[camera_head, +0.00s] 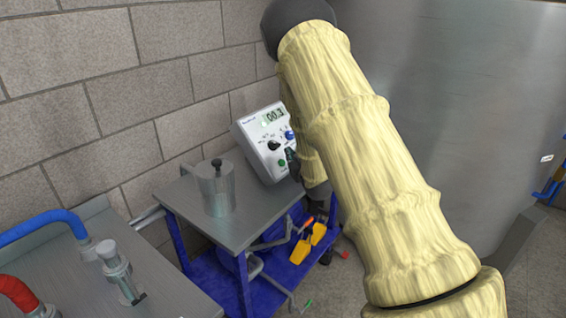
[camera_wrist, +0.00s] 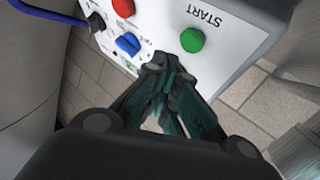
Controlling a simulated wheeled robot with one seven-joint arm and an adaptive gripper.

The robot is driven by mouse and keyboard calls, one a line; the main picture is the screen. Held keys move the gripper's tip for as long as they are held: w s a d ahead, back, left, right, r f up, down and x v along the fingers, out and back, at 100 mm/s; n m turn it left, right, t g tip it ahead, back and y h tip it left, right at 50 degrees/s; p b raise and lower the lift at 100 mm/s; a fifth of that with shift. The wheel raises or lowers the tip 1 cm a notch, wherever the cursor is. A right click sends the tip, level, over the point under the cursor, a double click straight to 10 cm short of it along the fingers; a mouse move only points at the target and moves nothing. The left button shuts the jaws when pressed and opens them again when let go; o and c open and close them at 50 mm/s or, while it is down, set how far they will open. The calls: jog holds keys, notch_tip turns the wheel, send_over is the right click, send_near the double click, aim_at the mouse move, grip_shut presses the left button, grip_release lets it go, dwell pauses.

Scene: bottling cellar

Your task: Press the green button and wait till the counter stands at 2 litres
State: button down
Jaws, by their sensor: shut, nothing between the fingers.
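The white control box (camera_head: 262,135) stands on the back of the blue-framed cart. Its counter display (camera_head: 274,116) reads about 00.3; the last digit is hard to make out. The green button (camera_wrist: 192,40), marked START, shows in the wrist view, and it is small in the head view (camera_head: 282,163). My gripper (camera_wrist: 165,64) is shut and empty. In the wrist view its fingertips are close to the box's face, beside the green button and not covering it. I cannot tell whether they touch the box. In the head view my gripper (camera_head: 292,158) is partly hidden by my arm.
A red button (camera_wrist: 123,8) and a blue knob (camera_wrist: 128,44) are close to the green one. A metal cylinder (camera_head: 215,188) stands on the cart top (camera_head: 190,200). A large steel tank (camera_head: 450,100) is right, a block wall behind. Hoses and a bench are at left.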

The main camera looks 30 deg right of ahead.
jog(key=s+r, duration=0.1)
jog(key=s+d+r+p, duration=0.1)
jog(key=shift+s+r, duration=0.3)
dwell(0.8)
